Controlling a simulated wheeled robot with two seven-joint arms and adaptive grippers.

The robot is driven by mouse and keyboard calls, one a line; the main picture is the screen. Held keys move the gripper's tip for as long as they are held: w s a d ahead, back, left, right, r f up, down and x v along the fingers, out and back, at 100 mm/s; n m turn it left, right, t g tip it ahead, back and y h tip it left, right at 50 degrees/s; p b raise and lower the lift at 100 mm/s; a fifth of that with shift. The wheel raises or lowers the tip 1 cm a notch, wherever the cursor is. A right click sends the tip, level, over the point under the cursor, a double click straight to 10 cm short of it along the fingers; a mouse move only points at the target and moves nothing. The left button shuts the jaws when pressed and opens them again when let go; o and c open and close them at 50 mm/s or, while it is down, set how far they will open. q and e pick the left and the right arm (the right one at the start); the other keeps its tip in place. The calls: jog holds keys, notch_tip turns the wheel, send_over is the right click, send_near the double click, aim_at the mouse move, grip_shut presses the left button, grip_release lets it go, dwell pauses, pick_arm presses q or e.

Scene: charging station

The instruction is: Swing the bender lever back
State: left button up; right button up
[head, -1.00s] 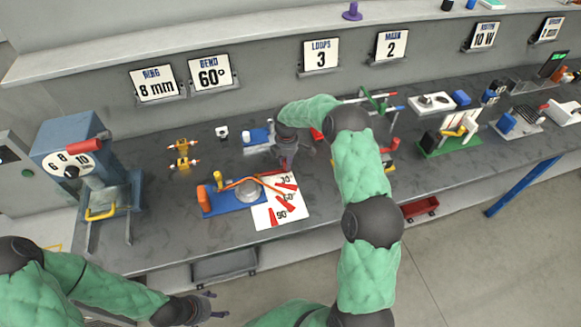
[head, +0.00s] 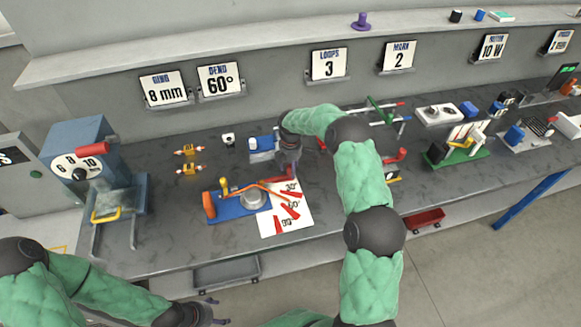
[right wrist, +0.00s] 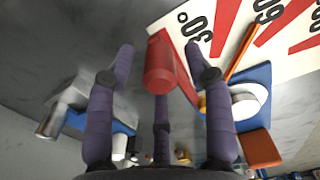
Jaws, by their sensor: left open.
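The bender has a blue base (head: 226,211), a round grey die (head: 251,199) and an orange rod beside it. Its lever ends in a red handle (right wrist: 161,64), seen close up in the right wrist view. My right gripper (head: 290,169) is over the far right end of the bender. In the right wrist view, its fingers (right wrist: 159,62) are spread on either side of the red handle, with visible gaps; it looks open. Much of the lever is hidden by my gripper. My left gripper (head: 220,311) is open and empty, low in front of the bench.
A white angle sheet (head: 300,220) with red marks lies beside the bender. A blue machine with a dial (head: 75,150) stands at left. Small yellow pieces (head: 189,168) and a blue block with a white part (head: 262,148) lie behind.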

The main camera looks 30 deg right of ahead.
notch_tip(320, 180, up, 12)
dwell(0.6)
dwell(0.5)
